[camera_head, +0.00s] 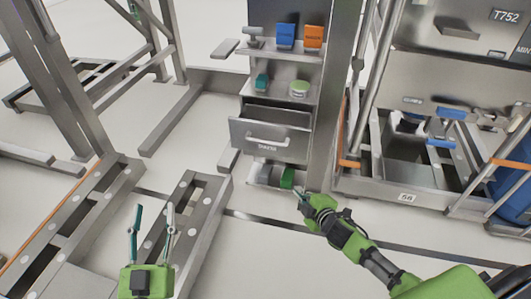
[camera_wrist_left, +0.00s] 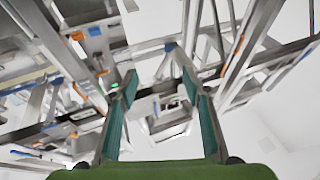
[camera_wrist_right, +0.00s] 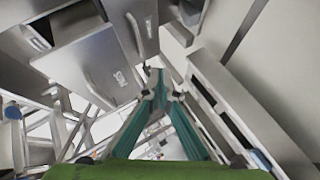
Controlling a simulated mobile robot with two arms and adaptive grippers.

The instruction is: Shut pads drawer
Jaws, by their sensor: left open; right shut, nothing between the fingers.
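The grey metal drawer (camera_head: 270,150) with a bar handle and a small label is in the cabinet in the middle of the head view. It stands pulled out, its dark inside showing above the front. The label is too small to read surely. My right gripper (camera_head: 301,195) is shut and empty, below and right of the drawer front, apart from it. In the right wrist view its fingers (camera_wrist_right: 160,80) meet, with a handled grey front (camera_wrist_right: 98,68) beyond to the left. My left gripper (camera_head: 150,210) is open and empty, low at the left, far from the drawer.
Shelves above the drawer hold a blue box (camera_head: 286,36), an orange box (camera_head: 313,37) and a green-white round container (camera_head: 299,88). A green roll (camera_head: 287,178) lies in the bay below. A steel frame (camera_head: 190,215) stands left; machinery with an orange-edged post (camera_head: 348,163) stands right.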

